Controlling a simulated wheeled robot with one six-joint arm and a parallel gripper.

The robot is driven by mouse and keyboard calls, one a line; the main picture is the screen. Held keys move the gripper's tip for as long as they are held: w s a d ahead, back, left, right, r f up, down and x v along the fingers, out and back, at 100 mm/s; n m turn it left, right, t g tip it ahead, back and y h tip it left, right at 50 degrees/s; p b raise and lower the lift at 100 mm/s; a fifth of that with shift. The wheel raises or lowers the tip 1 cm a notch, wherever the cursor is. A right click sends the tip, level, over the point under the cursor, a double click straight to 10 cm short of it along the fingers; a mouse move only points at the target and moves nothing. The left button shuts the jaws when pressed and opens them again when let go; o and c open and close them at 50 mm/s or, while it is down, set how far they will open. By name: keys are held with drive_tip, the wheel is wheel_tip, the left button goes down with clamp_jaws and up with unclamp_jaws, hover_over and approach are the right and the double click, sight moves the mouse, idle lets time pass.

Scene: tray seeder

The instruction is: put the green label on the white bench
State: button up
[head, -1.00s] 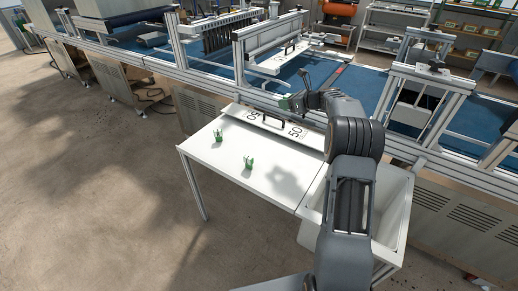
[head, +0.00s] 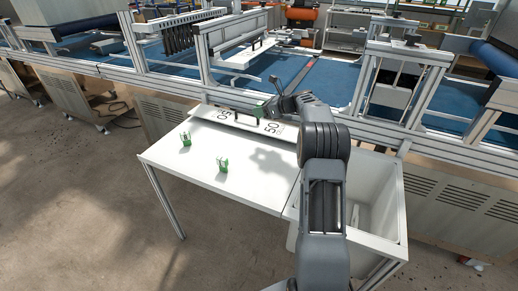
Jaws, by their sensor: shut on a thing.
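The white bench (head: 225,190) stands at centre left of the head view. Two small green upright pieces, a farther one (head: 186,139) and a nearer one (head: 222,167), stand apart on its top. My gripper (head: 266,109) is at the bench's back edge, in front of the blue line and over or close to the flat white plate. It is shut on a small green thing (head: 258,112), which looks like the green label and is largely hidden by the jaws. I cannot tell whether the held thing touches the plate.
A white plate (head: 245,127) marked with numbers and carrying a dark handle lies along the bench's back. A deep white bin (head: 375,200) adjoins the bench on the right. Behind runs the blue conveyor (head: 340,85) with metal frames. The bench's front and middle are mostly clear.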

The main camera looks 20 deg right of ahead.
drive_tip(key=b, duration=0.4)
hover_over(263, 152)
drive_tip(key=f, duration=0.7)
drive_tip(key=shift+w, duration=0.4)
drive_tip(key=shift+s+f, duration=0.25)
drive_tip(key=shift+f, duration=0.1)
drive_tip(key=shift+f+b, duration=0.7)
drive_tip(key=shift+f, duration=0.7)
drive_tip(key=shift+f, duration=0.1)
drive_tip(key=shift+f, duration=0.15)
drive_tip(key=o, duration=0.9)
